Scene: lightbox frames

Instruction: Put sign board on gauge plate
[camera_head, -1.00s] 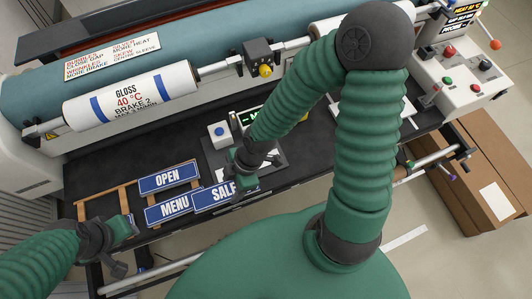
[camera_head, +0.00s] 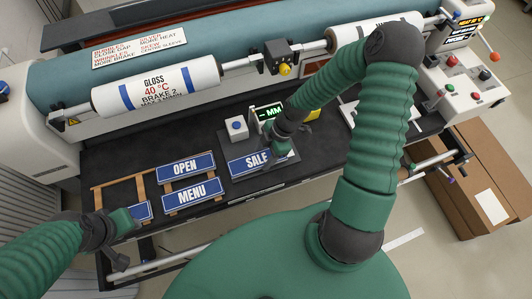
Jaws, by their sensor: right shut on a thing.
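The blue SALE sign board (camera_head: 250,164) lies over the front part of the dark grey gauge plate (camera_head: 225,141). My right gripper (camera_head: 281,146) is at the sign's right end and is shut on it. Whether the sign rests flat on the plate or hovers just above it, I cannot tell. The plate carries a blue button (camera_head: 237,124) and a green lit display (camera_head: 268,112), partly hidden by my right gripper. My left gripper (camera_head: 124,222) is low at the left, beside a partly hidden blue sign (camera_head: 144,210); its jaws do not show clearly.
The OPEN sign (camera_head: 187,167) and MENU sign (camera_head: 192,193) lie on a wooden rack left of the plate. The laminator's GLOSS roll (camera_head: 156,88) runs behind. A control box (camera_head: 464,85) stands at the right, with a cardboard box (camera_head: 480,180) on the floor.

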